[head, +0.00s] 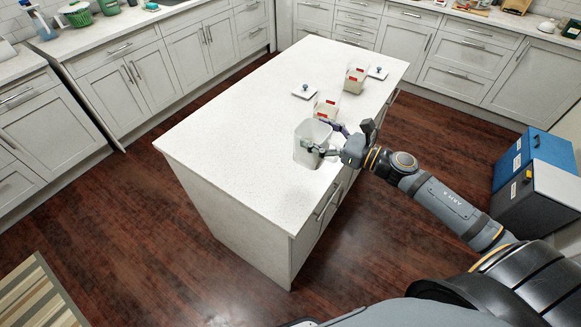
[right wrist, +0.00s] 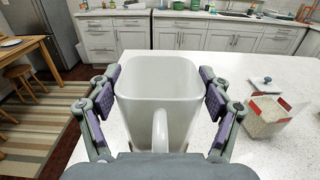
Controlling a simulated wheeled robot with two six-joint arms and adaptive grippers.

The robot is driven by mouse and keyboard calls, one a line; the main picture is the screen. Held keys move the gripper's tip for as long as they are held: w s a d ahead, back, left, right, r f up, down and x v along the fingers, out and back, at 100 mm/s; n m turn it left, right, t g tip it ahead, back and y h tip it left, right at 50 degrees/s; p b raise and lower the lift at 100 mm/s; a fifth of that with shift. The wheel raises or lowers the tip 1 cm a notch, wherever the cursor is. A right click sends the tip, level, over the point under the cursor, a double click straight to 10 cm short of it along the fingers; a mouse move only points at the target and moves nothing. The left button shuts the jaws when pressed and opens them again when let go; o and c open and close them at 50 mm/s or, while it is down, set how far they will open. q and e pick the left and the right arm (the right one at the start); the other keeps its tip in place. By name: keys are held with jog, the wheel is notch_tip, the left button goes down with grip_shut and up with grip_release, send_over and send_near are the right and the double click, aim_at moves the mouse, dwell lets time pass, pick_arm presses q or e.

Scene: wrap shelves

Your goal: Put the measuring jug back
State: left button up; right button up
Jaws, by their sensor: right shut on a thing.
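The measuring jug (head: 307,132) is a pale, translucent, square-sided open jug at the near right part of the island top. My right gripper (head: 322,140) is shut on it, with fingers on opposite sides of its body. In the right wrist view the jug (right wrist: 160,80) is upright between the purple-padded fingers (right wrist: 157,100), its handle facing the wrist. The jug looks empty where its inside shows. I cannot tell whether its base touches the island top. My left gripper is out of view.
The white island top (head: 230,120) is clear on its left side. Two open containers with red labels stand behind the jug, one close (head: 326,106) and one farther (head: 355,80). Two knobbed lids (head: 304,92) (head: 377,73) lie nearby. Blue and grey bins (head: 535,155) stand right.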

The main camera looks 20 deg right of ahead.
jog(key=b, duration=0.1)
jog(key=w+a+f+b, duration=0.1)
jog(key=b, duration=0.1)
jog(key=shift+w+a+f+b, duration=0.2)
jog(key=shift+a+f+b, duration=0.05)
jog(key=shift+a+b, duration=0.05)
jog(key=w+a+f+b, duration=0.3)
jog(key=f, duration=0.5)
jog(key=shift+a+f+b, duration=0.2)
jog(key=shift+a+b, duration=0.1)
jog(key=shift+a, duration=0.1)
jog(key=o, duration=1.4)
jog(key=shift+f, duration=0.2)
jog(key=shift+c, duration=0.2)
jog(key=o, duration=0.4)
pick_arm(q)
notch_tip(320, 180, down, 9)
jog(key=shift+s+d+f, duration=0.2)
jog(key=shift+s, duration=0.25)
pick_arm(e)
jog(key=shift+r, duration=0.15)
